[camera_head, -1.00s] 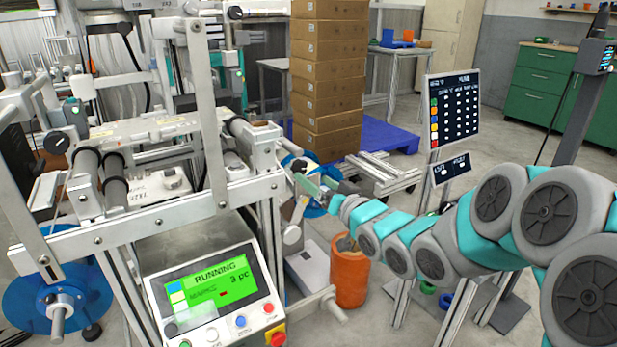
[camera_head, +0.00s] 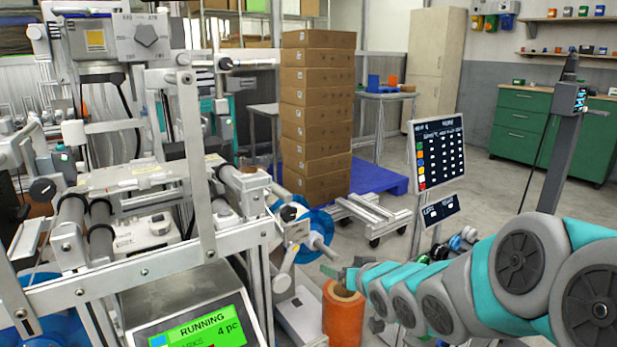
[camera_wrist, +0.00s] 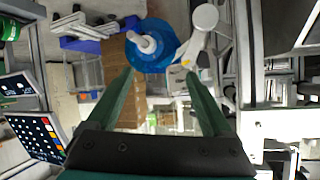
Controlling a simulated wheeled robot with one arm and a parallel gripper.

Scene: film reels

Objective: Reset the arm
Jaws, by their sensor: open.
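My arm, grey and teal, reaches in from the right in the head view.
The machine (camera_head: 130,265) fills the left, its display (camera_head: 200,330) reading RUNNING, 4 pc. Stacked cartons (camera_head: 316,120) stand on a blue pallet (camera_head: 378,178) behind. A dark chart board (camera_head: 437,152) stands near my arm. Open floor (camera_head: 490,195) lies at the back right.

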